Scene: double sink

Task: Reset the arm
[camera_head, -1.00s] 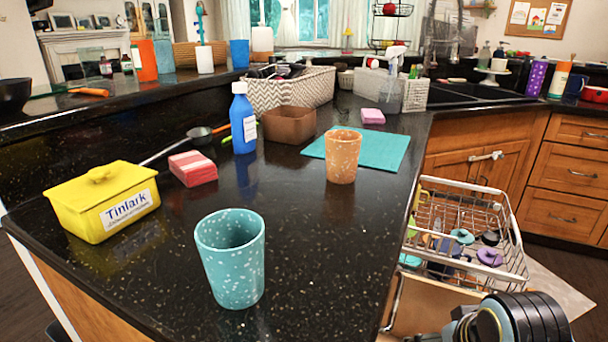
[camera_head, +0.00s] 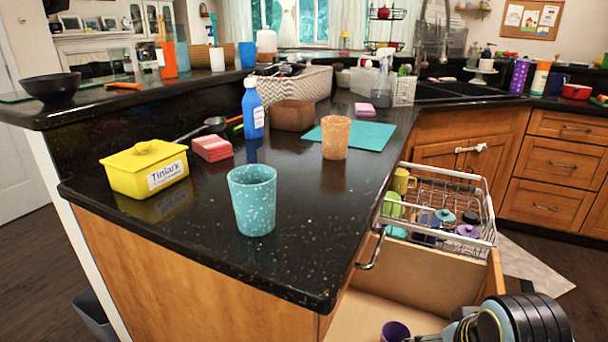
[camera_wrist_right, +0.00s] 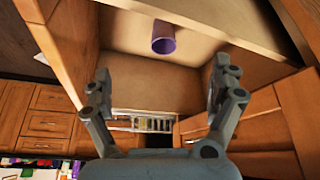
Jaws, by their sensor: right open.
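My right gripper (camera_wrist_right: 160,92) is open and empty in the right wrist view, its two fingers spread wide. The purple cup also shows at the bottom of the head view (camera_head: 395,331). My left gripper is not in view.
A teal speckled cup (camera_head: 253,200) and an orange cup (camera_head: 336,138) stand on the black counter (camera_head: 300,215). A yellow box (camera_head: 145,168), pink sponges (camera_head: 212,147) and a blue bottle (camera_head: 253,108) stand further left. A pulled-out wire rack (camera_head: 450,190) holds several cups.

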